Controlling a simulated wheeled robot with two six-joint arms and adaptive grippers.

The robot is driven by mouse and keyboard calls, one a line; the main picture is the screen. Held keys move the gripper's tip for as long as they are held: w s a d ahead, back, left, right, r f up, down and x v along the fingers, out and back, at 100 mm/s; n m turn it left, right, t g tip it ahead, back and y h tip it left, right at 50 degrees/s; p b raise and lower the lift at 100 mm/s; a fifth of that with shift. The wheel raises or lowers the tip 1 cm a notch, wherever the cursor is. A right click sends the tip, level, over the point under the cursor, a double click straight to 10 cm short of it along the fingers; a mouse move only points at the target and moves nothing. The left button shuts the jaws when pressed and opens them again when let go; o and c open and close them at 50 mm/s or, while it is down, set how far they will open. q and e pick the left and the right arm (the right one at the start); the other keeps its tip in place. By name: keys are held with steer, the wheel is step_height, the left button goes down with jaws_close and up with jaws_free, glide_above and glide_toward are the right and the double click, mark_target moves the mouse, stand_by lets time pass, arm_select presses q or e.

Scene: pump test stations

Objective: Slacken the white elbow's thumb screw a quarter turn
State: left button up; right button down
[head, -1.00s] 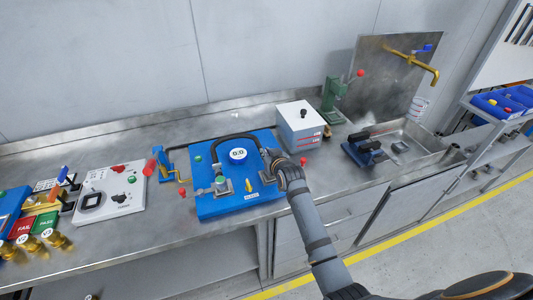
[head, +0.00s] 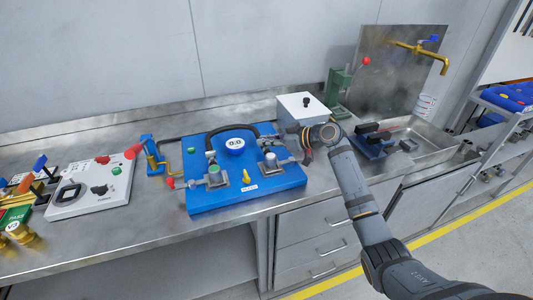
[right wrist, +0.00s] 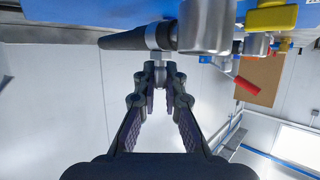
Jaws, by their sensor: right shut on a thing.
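The blue pump station (head: 222,195) lies on the steel bench with a black hose (head: 232,128) arching over its back. In the right wrist view the hose (right wrist: 135,38) ends in a pale white fitting (right wrist: 160,36), apparently the elbow, beside a silver cylinder (right wrist: 206,25). A small pale grey piece (right wrist: 158,57), apparently its thumb screw, sticks out toward my gripper. My right gripper (right wrist: 159,68) is shut with its fingertips on this piece. In the head view the right gripper (head: 290,144) reaches the station's right side from the right, hiding the elbow and screw. My left gripper is out of view.
A white box with a black knob (head: 303,110) stands close behind my right gripper. A green press (head: 340,88) and a sink (head: 425,141) are to the right. A white switch panel (head: 90,190) stands left. Bench in front of the station is narrow.

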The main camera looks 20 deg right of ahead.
steer(key=shift+f+n+g+y+b, duration=0.1)
steer(key=shift+n+g+y+b, duration=0.8)
steer(key=shift+b, duration=0.45)
steer(key=shift+g, duration=0.3)
steer(key=c, duration=1.4)
jaws_free()
